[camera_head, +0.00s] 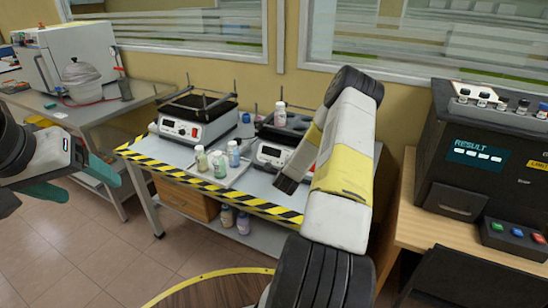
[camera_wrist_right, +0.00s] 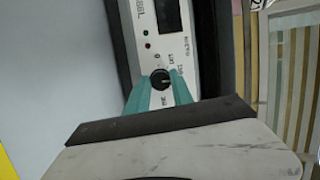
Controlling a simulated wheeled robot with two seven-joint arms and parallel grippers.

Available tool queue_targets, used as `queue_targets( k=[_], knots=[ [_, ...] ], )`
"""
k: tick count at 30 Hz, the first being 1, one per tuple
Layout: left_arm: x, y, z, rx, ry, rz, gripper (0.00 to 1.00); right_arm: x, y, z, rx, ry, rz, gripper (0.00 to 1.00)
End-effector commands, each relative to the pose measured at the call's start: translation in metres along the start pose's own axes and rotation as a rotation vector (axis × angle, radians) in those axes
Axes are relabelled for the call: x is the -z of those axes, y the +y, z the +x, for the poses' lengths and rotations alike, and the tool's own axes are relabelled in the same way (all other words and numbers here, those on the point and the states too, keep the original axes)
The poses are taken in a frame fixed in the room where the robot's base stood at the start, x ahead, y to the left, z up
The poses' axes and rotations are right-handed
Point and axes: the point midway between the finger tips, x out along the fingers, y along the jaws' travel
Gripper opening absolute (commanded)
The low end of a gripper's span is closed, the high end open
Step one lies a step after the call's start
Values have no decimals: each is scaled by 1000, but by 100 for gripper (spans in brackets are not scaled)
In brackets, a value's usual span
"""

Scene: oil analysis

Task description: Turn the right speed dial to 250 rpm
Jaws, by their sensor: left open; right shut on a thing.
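The right speed dial (camera_wrist_right: 160,78) is a small black knob on the white front panel of the right shaker, in the right wrist view. My right gripper (camera_wrist_right: 159,88) has its teal fingers on either side of the knob, shut on it. Printed marks surround the dial, but I cannot read its setting. The right shaker (camera_head: 272,154) stands on the table in the head view, partly hidden by my right arm, and its dial is hidden there. My left gripper (camera_head: 78,180) is open and empty at the left, away from the shakers.
The left shaker (camera_head: 188,129) stands beside the right one. A white tray (camera_head: 222,178) with several bottles sits in front of them. Striped tape (camera_head: 200,183) marks the table's front edge. A black analyser (camera_head: 485,150) stands on a wooden table at the right.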

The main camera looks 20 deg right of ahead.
Motion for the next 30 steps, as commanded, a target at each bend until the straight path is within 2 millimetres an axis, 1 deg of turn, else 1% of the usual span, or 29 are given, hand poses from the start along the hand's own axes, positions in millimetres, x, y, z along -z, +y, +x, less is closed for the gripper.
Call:
queue_targets(
  k=[18,24,30],
  knots=[
    [0,0,0,0,0,0,75,-1,2,1,164,41,548,0],
    [0,0,0,0,0,0,75,-2,2,1,203,50,681,0],
    [0,0,0,0,0,0,75,-2,2,1,230,57,770,0]
  ],
)
